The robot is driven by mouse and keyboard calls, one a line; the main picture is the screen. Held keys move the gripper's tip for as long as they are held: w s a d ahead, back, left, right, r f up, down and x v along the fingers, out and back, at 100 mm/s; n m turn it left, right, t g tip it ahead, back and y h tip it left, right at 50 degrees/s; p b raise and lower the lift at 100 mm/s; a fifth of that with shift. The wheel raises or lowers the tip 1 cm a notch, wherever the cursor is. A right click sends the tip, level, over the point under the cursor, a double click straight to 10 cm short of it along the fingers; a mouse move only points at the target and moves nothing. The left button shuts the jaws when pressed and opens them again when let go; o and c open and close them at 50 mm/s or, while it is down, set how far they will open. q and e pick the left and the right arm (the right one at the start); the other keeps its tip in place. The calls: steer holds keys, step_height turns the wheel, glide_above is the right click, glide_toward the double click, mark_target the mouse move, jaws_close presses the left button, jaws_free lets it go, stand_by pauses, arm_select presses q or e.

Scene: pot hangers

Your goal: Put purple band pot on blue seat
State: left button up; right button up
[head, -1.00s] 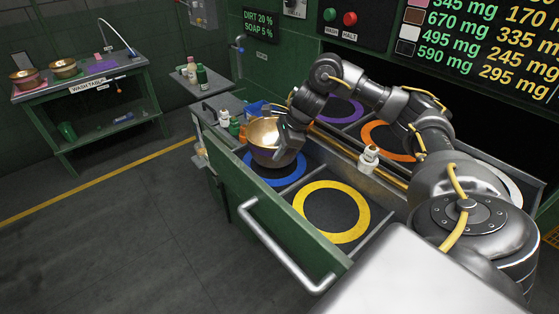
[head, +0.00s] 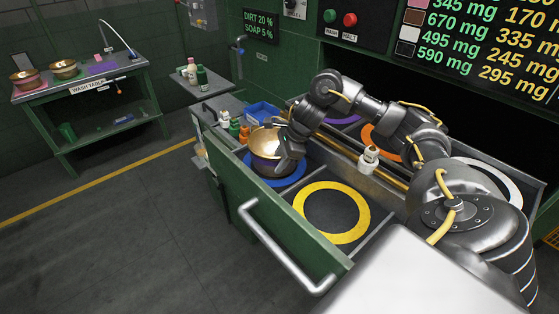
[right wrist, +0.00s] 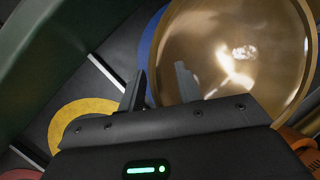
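The purple band pot (head: 263,149), a gold bowl with a purple band, stands about upright within the blue seat (head: 293,179), a blue ring in the open drawer. In the right wrist view the shiny inside of the pot (right wrist: 235,50) fills the upper right, with a bit of the blue ring (right wrist: 147,42) beside it. My right gripper (head: 283,163) is at the pot's right side. In the right wrist view its fingers (right wrist: 160,82) are apart, one overlapping the pot, one just outside its edge, with a visible gap. My left gripper is out of view.
A yellow ring seat (head: 362,212) is empty in front. Orange, purple and white rings lie behind, partly hidden by my arm. Small bottles (head: 234,127) and a blue bin (head: 262,113) stand close behind the pot. Other pots are on the wash table (head: 65,68).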

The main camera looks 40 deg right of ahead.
steer(key=p+v, duration=0.2)
steer(key=v, duration=1)
stand_by(0.5)
